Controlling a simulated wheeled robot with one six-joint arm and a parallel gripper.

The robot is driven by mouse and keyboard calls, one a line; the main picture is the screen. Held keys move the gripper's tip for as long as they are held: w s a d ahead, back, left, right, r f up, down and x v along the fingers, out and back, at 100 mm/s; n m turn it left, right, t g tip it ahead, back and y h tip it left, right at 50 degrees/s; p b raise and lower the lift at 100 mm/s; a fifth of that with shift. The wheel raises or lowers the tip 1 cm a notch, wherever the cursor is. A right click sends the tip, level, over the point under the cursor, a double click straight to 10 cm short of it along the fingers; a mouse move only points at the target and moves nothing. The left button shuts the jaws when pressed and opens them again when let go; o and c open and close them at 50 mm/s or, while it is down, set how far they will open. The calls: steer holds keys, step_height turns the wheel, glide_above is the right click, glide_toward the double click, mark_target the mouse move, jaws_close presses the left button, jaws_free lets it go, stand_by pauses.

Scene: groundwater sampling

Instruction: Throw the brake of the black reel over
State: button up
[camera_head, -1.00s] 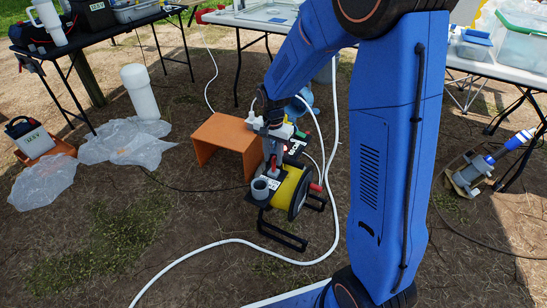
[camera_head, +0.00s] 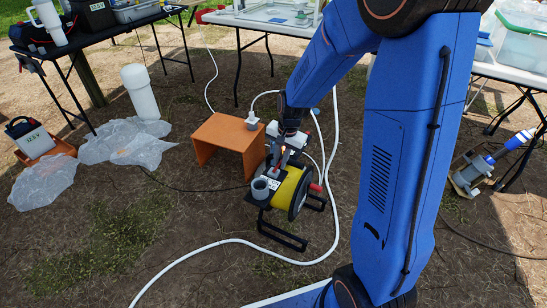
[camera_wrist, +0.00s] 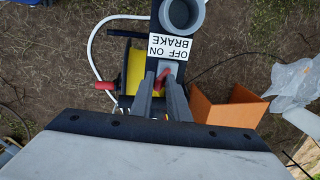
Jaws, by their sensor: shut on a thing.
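The black reel (camera_head: 299,196) stands on the ground in a black frame, with yellow line wound on its drum (camera_head: 284,186). Its top plate bears a white label (camera_wrist: 170,46) reading OFF, ON and BRAKE, upside down in the wrist view. Beside the label is the small red brake lever (camera_wrist: 163,77), tilted in the wrist view. My gripper (camera_wrist: 160,88) has its two grey fingers on either side of this lever, shut on it. In the head view my gripper (camera_head: 283,148) comes down on the reel's top from behind; the fingers partly hide the lever.
A grey cup-like holder (camera_wrist: 181,12) sits on the reel's plate. A red crank handle (camera_wrist: 104,86) sticks out at the reel's side. An orange stand (camera_head: 218,137) is close behind left. A white hose (camera_head: 235,241) curves around the reel on the ground.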

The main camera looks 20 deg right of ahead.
steer(key=shift+o, duration=0.3)
steer(key=shift+s+d+f, duration=0.2)
steer(key=shift+s+d, duration=0.2)
steer(key=shift+s, duration=0.05)
steer(key=shift+y, duration=0.3)
steer(key=shift+o, duration=0.4)
steer(key=shift+s+d+f+t+y, duration=0.4)
steer(key=shift+s+d+f+t, duration=0.2)
steer(key=shift+s+f+t, duration=0.1)
steer(key=o, duration=0.6)
steer(key=shift+o, duration=0.2)
steer(key=shift+d, duration=0.1)
steer(key=shift+w+r, duration=0.1)
